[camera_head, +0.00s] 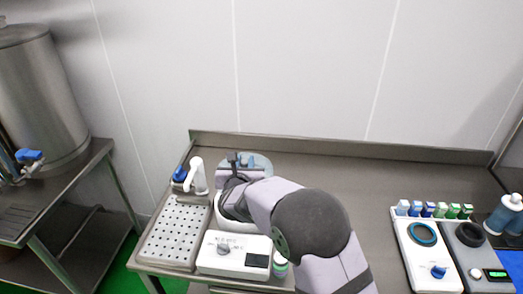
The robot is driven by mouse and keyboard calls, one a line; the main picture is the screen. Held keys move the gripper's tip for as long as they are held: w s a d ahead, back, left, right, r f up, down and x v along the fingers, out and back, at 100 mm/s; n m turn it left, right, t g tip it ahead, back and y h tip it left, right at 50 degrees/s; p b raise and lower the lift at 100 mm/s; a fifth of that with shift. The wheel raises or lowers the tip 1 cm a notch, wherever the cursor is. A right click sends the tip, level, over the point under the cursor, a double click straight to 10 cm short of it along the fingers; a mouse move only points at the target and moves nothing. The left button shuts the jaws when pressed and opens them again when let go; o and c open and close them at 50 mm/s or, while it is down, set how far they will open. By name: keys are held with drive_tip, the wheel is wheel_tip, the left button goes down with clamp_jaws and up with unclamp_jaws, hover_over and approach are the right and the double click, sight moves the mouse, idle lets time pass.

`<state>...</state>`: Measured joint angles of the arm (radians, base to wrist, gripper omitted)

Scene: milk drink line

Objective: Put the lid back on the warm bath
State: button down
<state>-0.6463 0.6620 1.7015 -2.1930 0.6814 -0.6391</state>
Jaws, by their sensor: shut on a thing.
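The warm bath (222,214) is a white round vessel behind a white control box with a knob and a dark display. My arm covers much of its opening. The lid (262,161) is a pale blue, see-through disc at the back of the bath. My gripper (241,160) is at the lid's left part, shut on the lid, apparently by its small blue knob. The grip itself is small and partly hidden. I cannot tell whether the lid touches the bath rim.
A perforated drain tray (174,232) and a white tap (197,176) stand left of the bath. A small bottle (280,266) is by the control box. White and grey devices (430,262) with small cartons stand far right. The middle counter behind my arm is clear.

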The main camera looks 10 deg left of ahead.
drive_tip(key=shift+s+a, duration=0.15)
drive_tip(key=shift+a, duration=0.2)
wheel_tip(320, 180, down, 6)
drive_tip(key=b, duration=0.4)
idle(0.5)
drive_tip(key=shift+f+b, duration=0.1)
drive_tip(key=shift+b, duration=0.9)
idle(1.5)
drive_tip(key=shift+f+b, duration=0.2)
drive_tip(key=shift+b, duration=0.65)
idle(1.2)
idle(0.6)
drive_tip(key=c, duration=1)
unclamp_jaws()
